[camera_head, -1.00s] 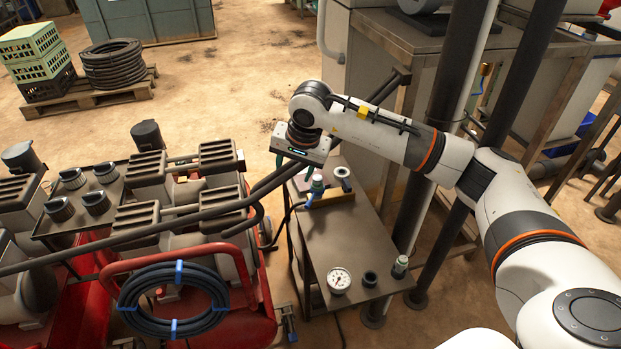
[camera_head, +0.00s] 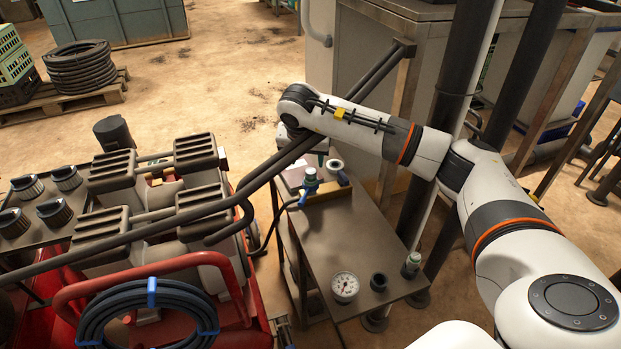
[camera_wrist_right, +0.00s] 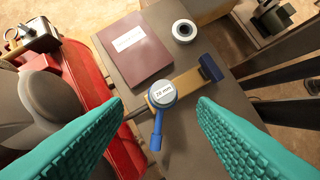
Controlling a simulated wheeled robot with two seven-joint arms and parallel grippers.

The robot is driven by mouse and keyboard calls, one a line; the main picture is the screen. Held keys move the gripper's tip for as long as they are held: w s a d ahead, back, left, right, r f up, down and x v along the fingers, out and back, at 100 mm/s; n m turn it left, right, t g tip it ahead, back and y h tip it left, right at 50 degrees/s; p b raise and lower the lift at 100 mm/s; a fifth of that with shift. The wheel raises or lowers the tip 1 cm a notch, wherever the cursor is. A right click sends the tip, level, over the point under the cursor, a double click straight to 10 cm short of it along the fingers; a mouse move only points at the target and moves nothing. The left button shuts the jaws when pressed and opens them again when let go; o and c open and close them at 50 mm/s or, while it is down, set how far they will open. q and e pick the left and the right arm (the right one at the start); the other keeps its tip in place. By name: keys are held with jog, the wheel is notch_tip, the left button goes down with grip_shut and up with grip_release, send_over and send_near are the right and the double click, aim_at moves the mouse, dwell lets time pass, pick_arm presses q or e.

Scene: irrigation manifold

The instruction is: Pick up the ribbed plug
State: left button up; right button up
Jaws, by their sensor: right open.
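I cannot tell for certain which part is the ribbed plug. A small dark cylinder (camera_head: 378,282) and a pale green-grey capped fitting (camera_head: 412,265) stand upright on the near end of the cart top. At the far end, a blue fitting with a lever and pale cap (camera_head: 311,180) is by a wooden block; in the right wrist view its cap (camera_wrist_right: 163,94) reads "20 mm". My right gripper (camera_wrist_right: 160,101) is open and empty, its teal ribbed fingers either side of this fitting in that view, apparently above it. In the head view the arm and a dark bar hide the fingers. My left gripper is out of view.
A round gauge (camera_head: 345,287) stands beside the dark cylinder. A maroon booklet (camera_wrist_right: 133,48), a white roll (camera_wrist_right: 184,31) and a dark blue piece (camera_wrist_right: 211,68) lie near the fitting. A long dark bar (camera_head: 250,185) crosses above the red machine. The middle of the cart top is clear.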

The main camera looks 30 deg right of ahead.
aim_at(310, 171)
jog(key=x, duration=0.5)
jog(key=shift+d+f+b, duration=0.25)
jog(key=shift+f+b, duration=0.05)
jog(key=shift+f, duration=0.25)
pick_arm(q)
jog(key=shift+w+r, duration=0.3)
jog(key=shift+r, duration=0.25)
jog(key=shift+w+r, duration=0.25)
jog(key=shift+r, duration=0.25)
pick_arm(e)
jog(key=shift+c, duration=0.5)
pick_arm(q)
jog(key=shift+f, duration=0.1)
pick_arm(e)
jog(key=c, duration=0.9)
